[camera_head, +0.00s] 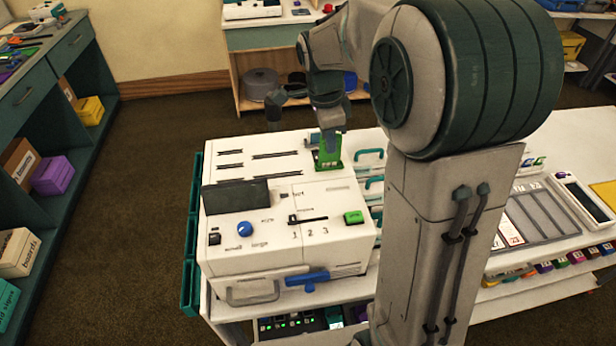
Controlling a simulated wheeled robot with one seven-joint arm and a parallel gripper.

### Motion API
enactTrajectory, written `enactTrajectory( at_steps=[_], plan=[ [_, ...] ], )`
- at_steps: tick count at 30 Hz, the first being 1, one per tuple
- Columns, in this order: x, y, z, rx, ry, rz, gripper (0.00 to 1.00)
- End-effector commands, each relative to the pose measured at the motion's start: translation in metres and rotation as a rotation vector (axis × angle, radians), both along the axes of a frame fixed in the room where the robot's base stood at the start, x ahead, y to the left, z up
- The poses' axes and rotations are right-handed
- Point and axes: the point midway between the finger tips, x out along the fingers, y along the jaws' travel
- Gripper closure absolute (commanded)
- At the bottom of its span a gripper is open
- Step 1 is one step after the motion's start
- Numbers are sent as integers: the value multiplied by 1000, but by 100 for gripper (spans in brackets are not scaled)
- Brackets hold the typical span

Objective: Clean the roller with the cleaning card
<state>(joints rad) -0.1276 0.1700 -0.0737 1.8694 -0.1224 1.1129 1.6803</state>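A green card (329,161) with small light markings stands upright near the back right of the white machine (280,262). My gripper (332,143) points down at the card's upper edge and appears shut on it; the fingertips are small and partly overlap the card. I cannot tell whether the card's lower edge touches the surface behind the machine. The machine has a dark panel (236,195), a blue knob (245,229), a slot marked 1, 2, 3, a green button (354,217) and a blue lever (307,280) at the front. No roller can be made out.
Dark slots (277,155) line the white top behind the machine, with teal handles (370,154) to the right. My arm hides much of the right side. A tray with compartments (541,216) lies further right. Shelves (60,130) stand at left across open brown floor.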

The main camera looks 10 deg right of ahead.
Motion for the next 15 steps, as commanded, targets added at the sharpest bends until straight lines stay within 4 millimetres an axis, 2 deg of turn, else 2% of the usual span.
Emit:
enactTrajectory(
  at_steps=[15],
  plan=[
    [0, 0, -23, 0, -1, 0, 100]
  ],
)
